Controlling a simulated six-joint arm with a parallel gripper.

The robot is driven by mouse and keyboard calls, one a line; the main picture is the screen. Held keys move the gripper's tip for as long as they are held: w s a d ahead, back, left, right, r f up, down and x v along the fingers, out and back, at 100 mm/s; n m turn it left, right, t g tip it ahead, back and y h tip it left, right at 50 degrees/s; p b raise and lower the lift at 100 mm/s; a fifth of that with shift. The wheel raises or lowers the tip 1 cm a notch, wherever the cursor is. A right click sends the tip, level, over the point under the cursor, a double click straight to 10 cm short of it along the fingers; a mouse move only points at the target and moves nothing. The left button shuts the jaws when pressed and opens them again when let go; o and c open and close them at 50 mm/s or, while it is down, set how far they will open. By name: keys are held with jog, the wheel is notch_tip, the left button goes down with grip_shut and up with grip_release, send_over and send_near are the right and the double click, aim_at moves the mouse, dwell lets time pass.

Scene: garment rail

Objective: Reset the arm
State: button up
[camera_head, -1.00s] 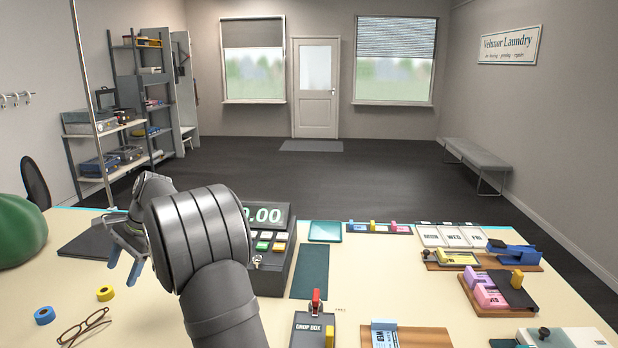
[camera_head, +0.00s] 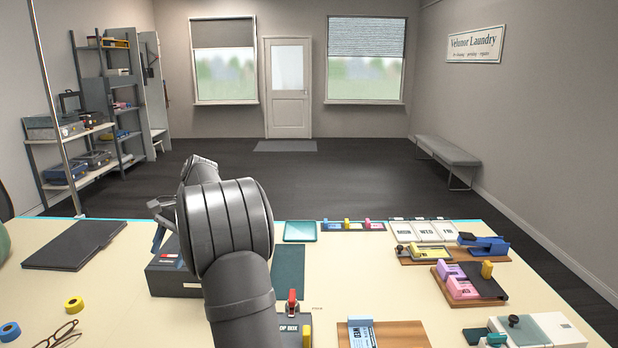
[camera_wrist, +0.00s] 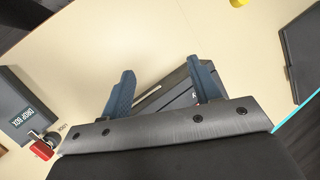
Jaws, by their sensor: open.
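My gripper (camera_wrist: 163,90) shows in the wrist view with its two blue fingers spread apart and nothing between them. The dark cash register (camera_wrist: 172,88) lies beyond the fingers in that view. In the head view my gripper is mostly hidden behind my arm; one bluish finger shows left of the wrist, over the cash register (camera_head: 170,278). My arm covers most of the register and its display.
The drop box (camera_head: 292,325) stands right of my arm.

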jog(key=w+d, duration=0.2)
jog(key=d, duration=0.9)
jog(key=w+d+n, duration=0.1)
jog(key=w+d, duration=0.1)
jog(key=d, duration=0.9)
jog(key=shift+w+f, duration=0.3)
